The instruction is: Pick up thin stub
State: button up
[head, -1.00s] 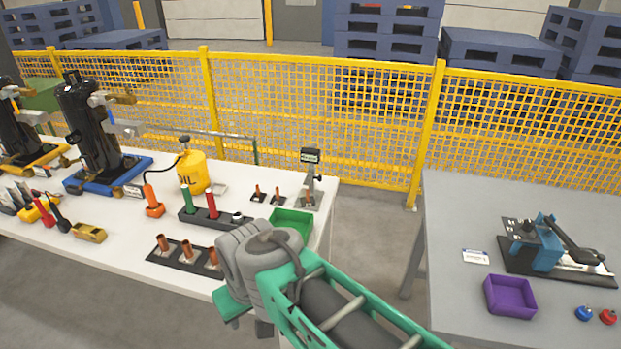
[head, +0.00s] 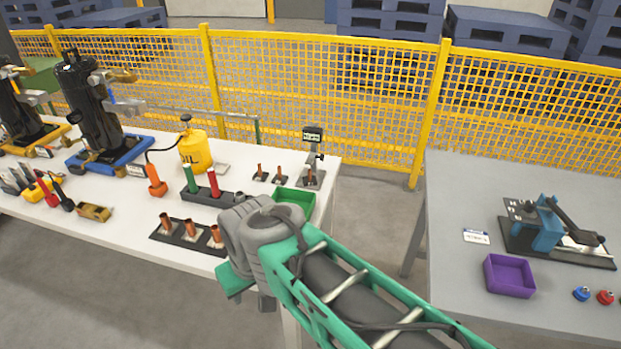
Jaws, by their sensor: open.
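Three thin copper stubs stand upright in small dark holders near the back right of the white table: a left one (head: 259,170), a middle one (head: 279,171) and a right one (head: 308,175) by a small display stand. Three thicker copper stubs (head: 190,227) stand in a dark holder nearer the front edge. My gripper (head: 250,287) is at the table's front right corner, in front of the thin stubs and apart from them. Its jaws are open; its fingertips are mostly hidden by the wrist, and I see nothing held.
A green tray (head: 304,196) lies just behind my wrist. A rack with green and red sticks (head: 206,196), a yellow oil can (head: 195,150) and black compressors (head: 90,105) stand left. A grey table (head: 455,250) with a purple bin (head: 510,258) is right, across a gap.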

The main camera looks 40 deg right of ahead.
aim_at(309, 180)
jog(key=u, duration=0.7)
jog(key=i, duration=1.1)
jog(key=z, duration=0.3)
